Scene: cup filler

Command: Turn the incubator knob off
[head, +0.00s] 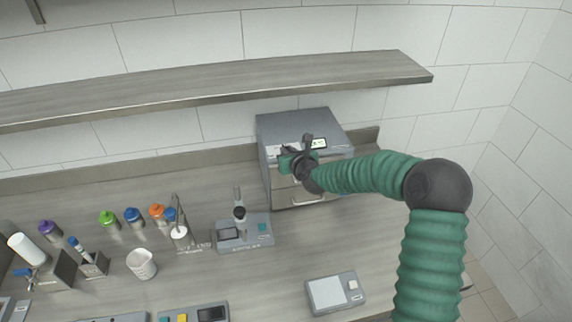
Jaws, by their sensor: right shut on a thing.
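The incubator (280,123) is a grey box at the back of the counter, under the shelf. Its front has a small lit display (319,143) and a door with a handle (309,200). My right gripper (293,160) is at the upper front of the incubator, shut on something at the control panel. The knob itself is hidden behind the gripper, so its setting cannot be seen. My green right arm comes in from the lower right and covers part of the incubator's front. My left gripper is not in view.
A wooden shelf (220,87) runs above the incubator. Left of it stand a grey stirrer-like device (244,234), several coloured-cap bottles and a white cup (141,263). A scale (335,293) lies at the front. Counter between incubator and scale is clear.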

